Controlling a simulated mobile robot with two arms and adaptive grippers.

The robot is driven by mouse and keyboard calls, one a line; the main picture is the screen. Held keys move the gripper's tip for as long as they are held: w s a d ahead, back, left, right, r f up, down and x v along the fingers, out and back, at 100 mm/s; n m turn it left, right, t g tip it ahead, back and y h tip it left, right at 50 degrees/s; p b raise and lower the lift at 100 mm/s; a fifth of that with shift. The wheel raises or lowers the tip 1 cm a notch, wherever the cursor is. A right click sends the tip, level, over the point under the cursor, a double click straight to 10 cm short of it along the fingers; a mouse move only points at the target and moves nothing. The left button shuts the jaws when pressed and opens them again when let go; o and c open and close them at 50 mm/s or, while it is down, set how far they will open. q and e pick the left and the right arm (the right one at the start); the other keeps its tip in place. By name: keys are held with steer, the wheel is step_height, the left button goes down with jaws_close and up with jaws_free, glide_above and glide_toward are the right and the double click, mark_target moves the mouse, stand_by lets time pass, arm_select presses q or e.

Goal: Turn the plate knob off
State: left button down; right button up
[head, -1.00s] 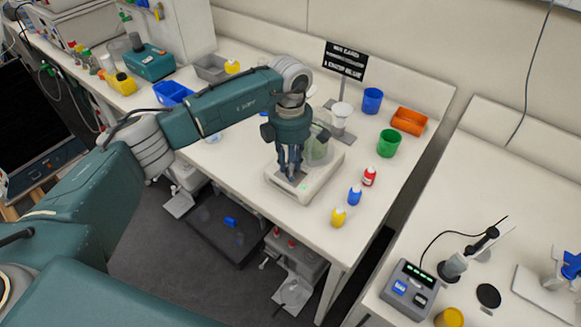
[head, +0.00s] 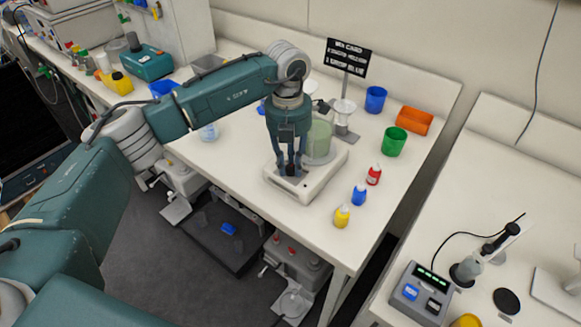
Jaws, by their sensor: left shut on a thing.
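The hot plate (head: 308,189) is a white, low, square unit near the front edge of the white bench. A translucent greenish beaker (head: 318,138) stands on it, partly hidden by my arm. My left gripper (head: 290,168) points straight down at the plate's front left part. Its fingers are shut on the small dark plate knob (head: 291,171), which is mostly hidden between them. Which way the knob is turned cannot be made out. My right gripper is not in view.
Red (head: 374,174), blue (head: 359,194) and yellow (head: 342,216) bottles stand right of the plate. The bench's front right corner is clear.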

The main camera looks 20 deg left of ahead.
mark_target(289, 168)
arm_select(q)
steer(key=n+b, duration=0.1)
steer(key=n, duration=0.2)
steer(key=shift+n+b, duration=0.65)
steer(key=shift+n, duration=1.05)
steer(key=c, duration=1.8)
jaws_free()
steer(key=shift+o, duration=0.2)
steer(key=shift+s, duration=0.1)
steer(key=shift+r, duration=0.1)
step_height(289, 168, up, 12)
steer(key=shift+a, duration=0.15)
